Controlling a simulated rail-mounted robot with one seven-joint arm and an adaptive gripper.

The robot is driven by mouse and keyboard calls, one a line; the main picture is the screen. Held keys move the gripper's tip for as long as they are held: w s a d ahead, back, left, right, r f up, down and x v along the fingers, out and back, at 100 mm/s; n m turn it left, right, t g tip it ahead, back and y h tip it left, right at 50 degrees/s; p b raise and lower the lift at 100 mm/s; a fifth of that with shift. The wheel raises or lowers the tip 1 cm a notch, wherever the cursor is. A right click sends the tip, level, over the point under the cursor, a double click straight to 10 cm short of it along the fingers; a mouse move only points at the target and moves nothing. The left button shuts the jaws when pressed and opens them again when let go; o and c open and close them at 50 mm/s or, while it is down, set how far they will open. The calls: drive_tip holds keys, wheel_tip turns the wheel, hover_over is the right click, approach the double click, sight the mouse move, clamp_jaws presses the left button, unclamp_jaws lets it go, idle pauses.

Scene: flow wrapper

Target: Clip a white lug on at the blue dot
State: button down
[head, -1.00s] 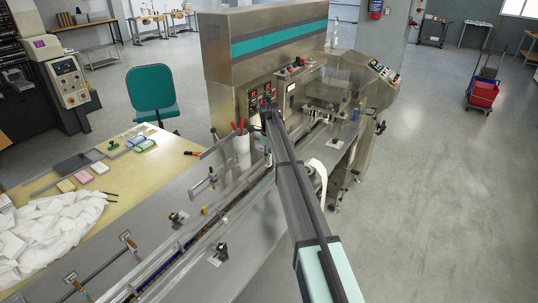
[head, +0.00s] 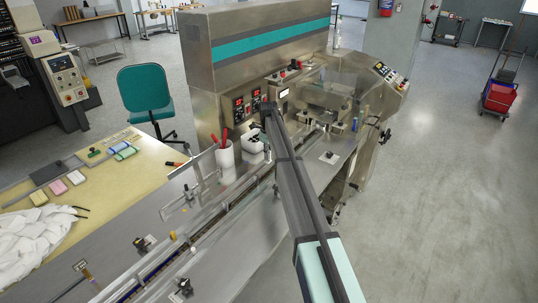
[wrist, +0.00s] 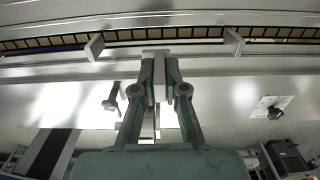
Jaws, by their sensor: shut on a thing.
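My gripper (wrist: 157,88) is shut on a pale, narrow upright piece (wrist: 158,72), which looks like a white lug. Its far end reaches close to the conveyor's rail; I cannot tell whether it touches. Two pale lugs (wrist: 95,46) and (wrist: 233,42) stand on the conveyor chain (wrist: 190,33), one on each side of the held piece. The blue dot cannot be made out.
The steel flow wrapper (head: 225,75) stands behind the conveyor. A white cup (head: 225,157) with red-handled tools and a white bin (head: 253,143) stand beside the infeed. A yellowish table (head: 120,190) with cloths is at left. Open floor lies at right.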

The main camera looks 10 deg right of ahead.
sight(269, 168)
drive_tip(key=shift+f+b, duration=1.4)
drive_tip(key=shift+f, duration=2.8)
drive_tip(key=shift+f, duration=0.15)
drive_tip(key=c, duration=1.1)
unclamp_jaws()
drive_tip(key=shift+c, duration=0.2)
wheel_tip(269, 168, up, 12)
